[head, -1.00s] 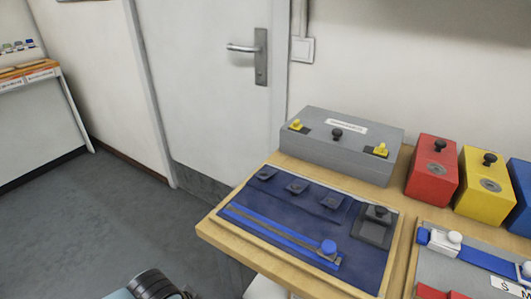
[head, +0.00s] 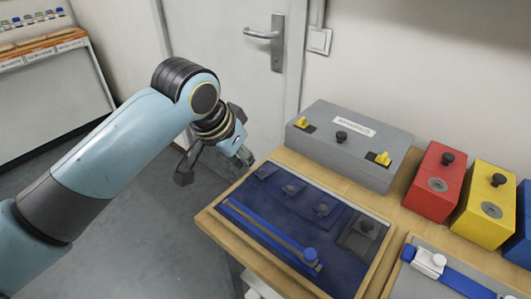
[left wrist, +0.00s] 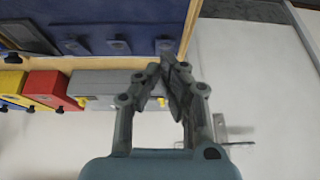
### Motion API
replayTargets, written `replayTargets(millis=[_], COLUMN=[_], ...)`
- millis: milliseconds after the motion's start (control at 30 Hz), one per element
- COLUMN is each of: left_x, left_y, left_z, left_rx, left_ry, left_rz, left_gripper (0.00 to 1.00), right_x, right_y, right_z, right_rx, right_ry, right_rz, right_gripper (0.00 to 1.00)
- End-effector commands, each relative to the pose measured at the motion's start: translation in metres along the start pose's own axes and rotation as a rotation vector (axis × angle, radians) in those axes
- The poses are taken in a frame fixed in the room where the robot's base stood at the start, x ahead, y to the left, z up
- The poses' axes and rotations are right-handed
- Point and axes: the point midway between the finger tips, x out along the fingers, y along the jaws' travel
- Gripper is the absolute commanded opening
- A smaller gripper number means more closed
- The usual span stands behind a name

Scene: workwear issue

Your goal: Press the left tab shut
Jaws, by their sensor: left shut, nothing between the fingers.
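The grey box (head: 350,165) stands at the back of the wooden table, with a white label and a black knob on top. Its left yellow tab (head: 302,123) sticks up at the left end of the lid. The right yellow tab (head: 382,158) sticks up at the other end. My left gripper (head: 244,158) is shut and empty, left of the box and apart from it. In the left wrist view the fingers (left wrist: 165,72) meet in front of the box (left wrist: 105,82), and the left tab (left wrist: 164,102) shows partly behind them. My right gripper is not in view.
The door (head: 230,70) is behind; floor is clear left of the table.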

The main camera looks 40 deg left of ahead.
Motion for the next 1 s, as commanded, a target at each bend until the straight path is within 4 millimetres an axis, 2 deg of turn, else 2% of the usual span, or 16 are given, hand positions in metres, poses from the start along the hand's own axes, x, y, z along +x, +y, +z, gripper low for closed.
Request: replayTargets(millis=[33,100,200,600,767,1000], left_x=[-0.012,-0.023,-0.032,-0.032,-0.019,0.029], left_y=[-0.003,-0.006,-0.007,-0.007,-0.007,-0.005], left_z=[-0.022,-0.042,-0.057,-0.060,-0.061,-0.064], left_rx=[0.002,0.004,0.006,0.006,0.005,0.004], left_ry=[0.022,0.042,0.056,0.059,0.058,0.057], left_rz=[0.004,0.010,0.016,0.019,0.020,0.021], left_gripper=[0.00,0.00,0.00,0.00,0.00,0.00], right_x=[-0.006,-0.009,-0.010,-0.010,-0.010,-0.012], right_y=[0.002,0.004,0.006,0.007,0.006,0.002], right_z=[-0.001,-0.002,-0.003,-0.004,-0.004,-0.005], right_rx=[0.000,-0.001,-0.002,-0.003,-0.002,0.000], right_ry=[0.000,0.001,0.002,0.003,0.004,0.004], right_rz=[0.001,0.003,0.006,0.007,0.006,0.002], right_gripper=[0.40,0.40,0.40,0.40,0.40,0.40])
